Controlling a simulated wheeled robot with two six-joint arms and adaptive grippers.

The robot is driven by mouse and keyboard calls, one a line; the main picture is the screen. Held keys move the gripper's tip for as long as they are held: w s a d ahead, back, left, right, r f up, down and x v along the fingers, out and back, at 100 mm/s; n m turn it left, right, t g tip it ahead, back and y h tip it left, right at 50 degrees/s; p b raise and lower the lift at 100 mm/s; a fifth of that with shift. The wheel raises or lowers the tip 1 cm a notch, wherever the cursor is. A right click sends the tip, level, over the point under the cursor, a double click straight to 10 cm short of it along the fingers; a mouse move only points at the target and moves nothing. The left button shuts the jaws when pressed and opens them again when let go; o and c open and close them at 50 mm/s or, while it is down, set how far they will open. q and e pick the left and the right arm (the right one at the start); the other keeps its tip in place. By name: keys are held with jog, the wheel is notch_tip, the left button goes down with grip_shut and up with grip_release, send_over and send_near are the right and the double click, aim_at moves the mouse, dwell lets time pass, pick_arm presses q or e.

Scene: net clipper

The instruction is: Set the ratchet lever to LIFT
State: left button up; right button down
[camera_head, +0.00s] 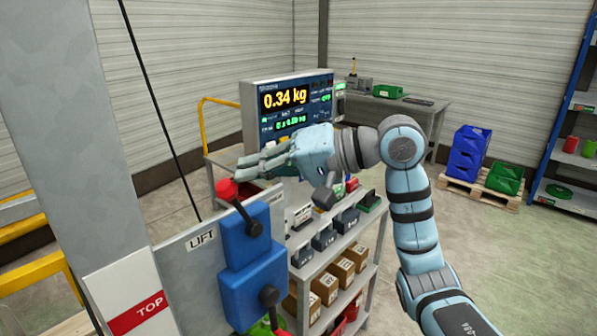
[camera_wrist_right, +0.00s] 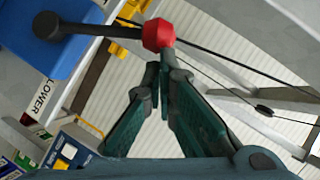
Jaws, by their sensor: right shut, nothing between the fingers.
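The ratchet lever is a short black arm with a red knob (camera_head: 227,190), on a blue housing (camera_head: 250,262). It slants up and left from its black hub (camera_head: 255,228). A LIFT label (camera_head: 202,238) is on the plate left of the housing. In the right wrist view the lever runs from the hub (camera_wrist_right: 47,25) to the red knob (camera_wrist_right: 158,34), and a LOWER label (camera_wrist_right: 38,97) shows at left. My right gripper (camera_head: 243,170) is shut and empty, its fingertips just above the knob in the head view. In the wrist view the tips (camera_wrist_right: 155,72) appear near the knob; contact is unclear. My left gripper is out of view.
A second black lever (camera_head: 268,297) is lower on the housing. A grey post (camera_head: 70,120) stands at left. A shelf cart with boxes (camera_head: 325,288) and a scale display (camera_head: 287,103) stands behind. Dark cables pass near the knob in the wrist view.

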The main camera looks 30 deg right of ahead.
jog(key=w+d+r+b+v, duration=0.1)
jog(key=w+v, duration=0.1)
jog(key=v, duration=1)
jog(key=shift+s+d+r+b, duration=0.25)
jog(key=shift+d+r+b, duration=0.1)
jog(key=shift+r, duration=0.2)
